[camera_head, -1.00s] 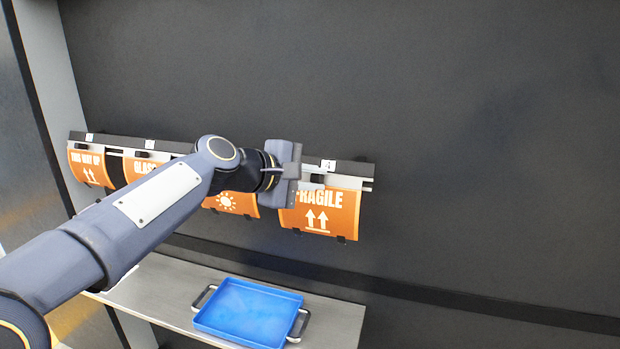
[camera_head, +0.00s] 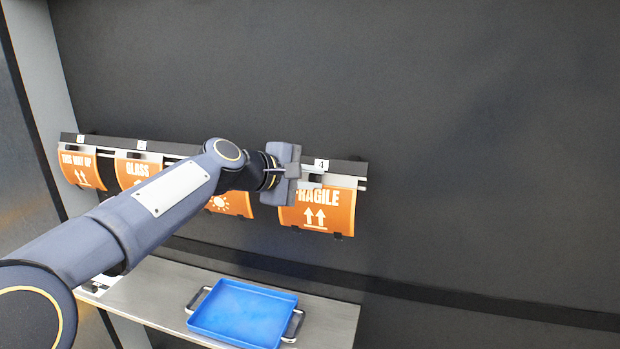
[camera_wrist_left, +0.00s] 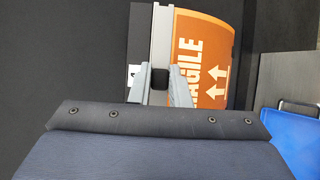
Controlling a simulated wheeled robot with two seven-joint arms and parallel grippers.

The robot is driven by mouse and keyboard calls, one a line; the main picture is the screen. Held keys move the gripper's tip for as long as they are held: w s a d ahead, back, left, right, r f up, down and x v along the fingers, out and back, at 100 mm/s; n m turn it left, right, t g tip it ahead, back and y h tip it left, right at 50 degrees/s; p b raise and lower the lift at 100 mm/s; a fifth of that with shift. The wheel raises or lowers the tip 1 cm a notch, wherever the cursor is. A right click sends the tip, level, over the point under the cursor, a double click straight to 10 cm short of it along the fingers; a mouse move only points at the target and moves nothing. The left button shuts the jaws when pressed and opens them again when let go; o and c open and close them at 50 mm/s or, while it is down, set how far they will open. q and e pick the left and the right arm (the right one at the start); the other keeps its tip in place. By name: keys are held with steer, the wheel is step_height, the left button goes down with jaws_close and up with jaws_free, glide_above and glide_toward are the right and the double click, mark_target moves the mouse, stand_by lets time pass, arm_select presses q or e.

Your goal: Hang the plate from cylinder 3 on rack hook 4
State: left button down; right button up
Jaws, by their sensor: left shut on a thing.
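The orange FRAGILE plate (camera_head: 330,210) is at the rack position labelled 4, at the right end of the rack (camera_head: 345,168). My left gripper (camera_head: 314,180) is at the upper left of this plate. In the left wrist view the gripper (camera_wrist_left: 159,85) has its two grey fingers either side of a small black block on the plate's light top strip (camera_wrist_left: 162,30), and is shut on it. The FRAGILE plate also shows in the left wrist view (camera_wrist_left: 205,60). Whether the plate's strip is fully seated on the hook cannot be told. My right gripper is not in view.
Other orange plates hang to the left: THIS WAY UP (camera_head: 82,168), GLASS (camera_head: 137,169) and one with a sun sign (camera_head: 232,202), partly behind my left arm. A blue tray (camera_head: 243,312) sits on the shelf (camera_head: 150,290) below. The wall on the right is bare.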

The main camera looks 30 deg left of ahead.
arm_select(q)
steer(key=shift+w+a+f, duration=0.15)
steer(key=shift+w+f, duration=0.15)
steer(key=shift+w, duration=0.45)
stand_by(0.7)
steer(key=c, duration=1.3)
jaws_free()
steer(key=shift+f, duration=0.1)
steer(key=b+v, duration=0.2)
steer(key=v, duration=0.6)
steer(key=s+d+f+m+g, duration=0.2)
steer(key=s+d+f+m, duration=0.2)
steer(key=s+f, duration=0.4)
steer(key=s+d+f+m+g, duration=0.3)
steer(key=s+d+f+m, duration=0.2)
steer(key=s+f, duration=0.3)
steer(key=s+d+f+m+g, duration=0.2)
steer(key=s+d+f+m, duration=0.3)
steer(key=s+f, duration=0.3)
step_height(320, 180, down, 3)
steer(key=shift+d+f+m+y, duration=0.15)
steer(key=shift+m+y, duration=0.15)
steer(key=shift+m, duration=0.3)
